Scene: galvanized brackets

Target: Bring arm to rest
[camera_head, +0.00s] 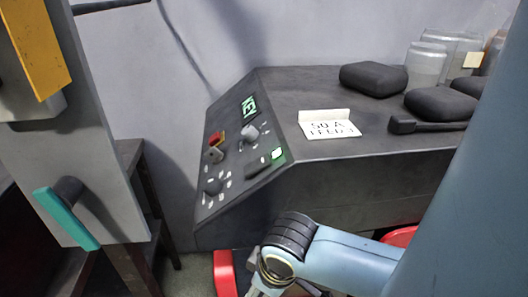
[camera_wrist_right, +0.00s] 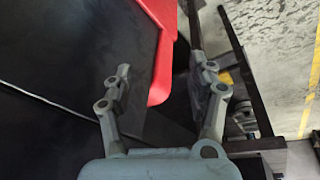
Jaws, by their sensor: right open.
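My right gripper (camera_wrist_right: 166,85) shows in the right wrist view with its two grey fingers spread apart. Nothing is between them. Beyond the fingers lie a dark flat surface and a red edge (camera_wrist_right: 165,55); no contact with either is visible. In the head view my right arm comes in from the right and bends at the bottom centre, in front of the console. Its gripper is mostly cut off by the bottom edge there. My left gripper is in neither view.
A dark console (camera_head: 245,185) with knobs, a red button (camera_head: 218,138) and a green display stands in the centre. Its top holds a white sign (camera_head: 328,123), dark rounded pieces (camera_head: 373,78) and cloudy jars (camera_head: 426,65). A grey machine panel with a teal handle (camera_head: 66,218) stands left.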

